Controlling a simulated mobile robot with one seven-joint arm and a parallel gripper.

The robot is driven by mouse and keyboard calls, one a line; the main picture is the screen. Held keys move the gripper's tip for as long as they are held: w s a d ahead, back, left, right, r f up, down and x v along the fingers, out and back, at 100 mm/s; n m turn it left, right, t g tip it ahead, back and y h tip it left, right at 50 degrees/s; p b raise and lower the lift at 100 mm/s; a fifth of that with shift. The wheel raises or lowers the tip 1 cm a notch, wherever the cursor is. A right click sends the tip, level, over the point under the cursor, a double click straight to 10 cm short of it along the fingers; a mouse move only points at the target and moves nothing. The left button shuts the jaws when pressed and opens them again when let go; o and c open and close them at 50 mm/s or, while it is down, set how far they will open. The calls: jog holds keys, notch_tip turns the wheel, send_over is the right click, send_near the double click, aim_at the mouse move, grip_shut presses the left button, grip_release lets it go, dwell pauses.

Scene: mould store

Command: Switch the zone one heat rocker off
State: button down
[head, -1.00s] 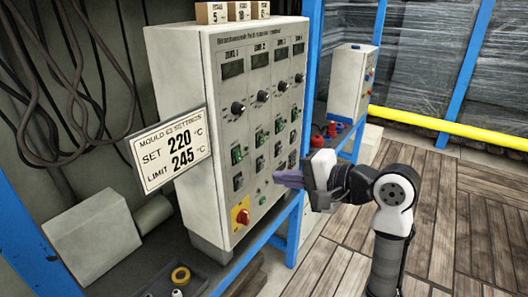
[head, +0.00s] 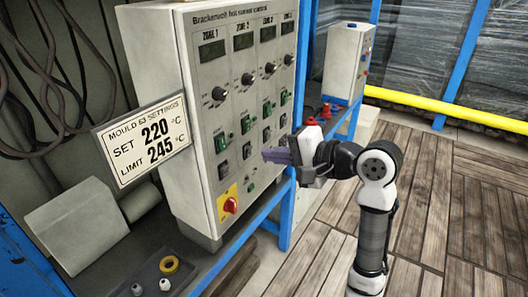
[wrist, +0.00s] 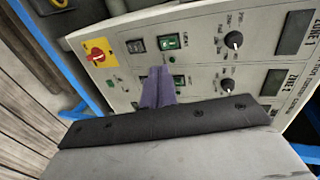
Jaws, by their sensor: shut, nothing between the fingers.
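The grey control cabinet has a ZONE 1 column at the left of its panel in the head view. That column holds a display (head: 212,53), a black knob (head: 219,93), a green rocker (head: 221,142) and a dark rocker (head: 223,170). The wrist view shows the same green rocker (wrist: 169,41) and dark rocker (wrist: 136,46). The small labels are too blurred to tell which is heat. My gripper (head: 268,155) is shut and empty, right of this column. In the wrist view its purple fingertips (wrist: 157,72) appear just below the green rocker, apparently apart from the panel.
A red rotary switch on a yellow plate (head: 230,203) sits below the zone one rockers. Neighbouring zone columns have similar knobs and rockers. A settings sign (head: 144,139) sticks out at the left. A blue frame runs under the cabinet. Wooden floor (head: 430,245) is open at right.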

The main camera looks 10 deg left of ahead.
jog(key=p, duration=0.2)
send_near(218, 152)
jog(key=x, duration=0.5)
jog(key=shift+a+r, duration=0.1)
jog(key=shift+r, duration=0.05)
jog(key=shift+w+a+f+y+b, duration=0.1)
jog(key=shift+a+f+y+b, duration=0.25)
jog(key=shift+f, duration=0.1)
jog(key=b+v, duration=0.2)
jog(key=v, duration=1.2)
jog(key=shift+r, duration=0.2)
jog(key=shift+d, duration=0.1)
